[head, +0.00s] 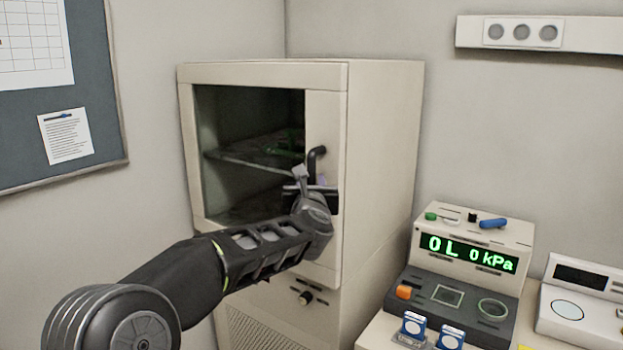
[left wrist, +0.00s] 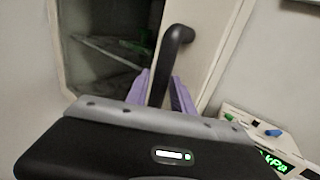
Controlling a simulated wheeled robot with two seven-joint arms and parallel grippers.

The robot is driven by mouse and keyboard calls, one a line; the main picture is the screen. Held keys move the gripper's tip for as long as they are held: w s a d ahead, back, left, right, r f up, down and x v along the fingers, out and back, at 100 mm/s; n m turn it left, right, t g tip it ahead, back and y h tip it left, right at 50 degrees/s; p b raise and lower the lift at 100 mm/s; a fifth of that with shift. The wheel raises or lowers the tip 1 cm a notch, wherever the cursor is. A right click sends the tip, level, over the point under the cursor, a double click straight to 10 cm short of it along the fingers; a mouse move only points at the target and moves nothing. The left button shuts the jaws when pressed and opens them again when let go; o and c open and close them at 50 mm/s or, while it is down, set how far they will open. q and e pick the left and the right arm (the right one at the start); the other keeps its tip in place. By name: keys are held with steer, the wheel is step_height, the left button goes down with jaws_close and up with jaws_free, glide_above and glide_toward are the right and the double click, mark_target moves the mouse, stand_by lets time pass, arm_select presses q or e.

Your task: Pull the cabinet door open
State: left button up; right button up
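The cream cabinet (head: 384,150) stands in the corner, and its door (head: 325,120) with a dark window looks shut. A black bent door handle (head: 317,157) is on the door's right side and also shows in the left wrist view (left wrist: 178,36). My left gripper (head: 314,178) is at the handle's lower part. In the left wrist view its purple fingers (left wrist: 160,88) lie on both sides of the handle's bar, close against it, so the gripper looks shut on it. The exact contact is partly hidden by the gripper body. My right gripper is not in view.
A pressure readout device (head: 468,250) and small blue-and-white items (head: 413,325) stand on a bench right of the cabinet. A white device (head: 583,300) is farther right. A dark knob (head: 305,298) sits below the door. A notice board (head: 60,110) hangs on the left wall.

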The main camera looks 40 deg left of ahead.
arm_select(q)
steer(key=shift+c, duration=0.6)
jaws_close()
stand_by(0.9)
